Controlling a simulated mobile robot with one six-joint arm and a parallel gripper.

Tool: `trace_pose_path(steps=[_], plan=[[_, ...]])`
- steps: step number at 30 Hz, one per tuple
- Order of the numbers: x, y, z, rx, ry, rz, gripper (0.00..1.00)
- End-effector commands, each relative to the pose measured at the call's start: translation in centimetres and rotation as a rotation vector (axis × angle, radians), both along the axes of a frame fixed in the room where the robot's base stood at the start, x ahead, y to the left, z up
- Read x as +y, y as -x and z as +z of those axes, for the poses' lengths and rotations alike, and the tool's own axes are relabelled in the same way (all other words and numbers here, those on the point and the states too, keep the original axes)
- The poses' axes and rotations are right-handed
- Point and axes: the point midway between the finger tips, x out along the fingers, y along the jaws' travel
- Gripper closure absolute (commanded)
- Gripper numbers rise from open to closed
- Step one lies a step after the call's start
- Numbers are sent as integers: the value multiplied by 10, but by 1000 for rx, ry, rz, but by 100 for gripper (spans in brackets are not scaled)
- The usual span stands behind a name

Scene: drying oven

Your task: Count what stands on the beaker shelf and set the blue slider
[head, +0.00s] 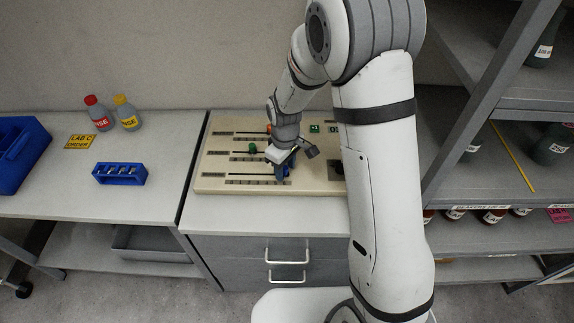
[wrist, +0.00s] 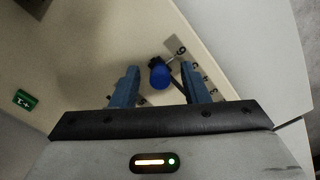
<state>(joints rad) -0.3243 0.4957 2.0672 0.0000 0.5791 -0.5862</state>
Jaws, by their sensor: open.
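The slider panel (head: 220,176) is a beige board on the grey cabinet in the head view. Its blue slider knob (wrist: 160,76) shows in the wrist view, between the fingertips of my gripper (wrist: 160,68), with visible gaps on both sides. In the head view my open gripper (head: 282,172) is low over the front slider row and largely hides that knob. A shelf edge at right bears a label (head: 480,207) reading "BEAKERS" and more I cannot read. Dark bottles (head: 553,146) stand above that edge, and several brown bottles (head: 491,216) below it. My arm hides the left part.
A green knob (head: 253,148) and an orange knob (head: 268,129) sit on the rows behind. On the left bench are a blue rack (head: 120,180), a red-capped bottle (head: 98,116), a yellow-capped bottle (head: 126,115) and a blue bin (head: 18,158). The bench front is clear.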

Motion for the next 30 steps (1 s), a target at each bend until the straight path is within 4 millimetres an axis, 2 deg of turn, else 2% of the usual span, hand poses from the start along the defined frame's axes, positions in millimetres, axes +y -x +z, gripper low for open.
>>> trace_pose_path(steps=[3, 18, 30], plan=[[0, 0, 0, 0, 0, -1, 61], [-1, 0, 1, 0, 0, -1, 100], [-1, -1, 0, -1, -1, -5, 100]])
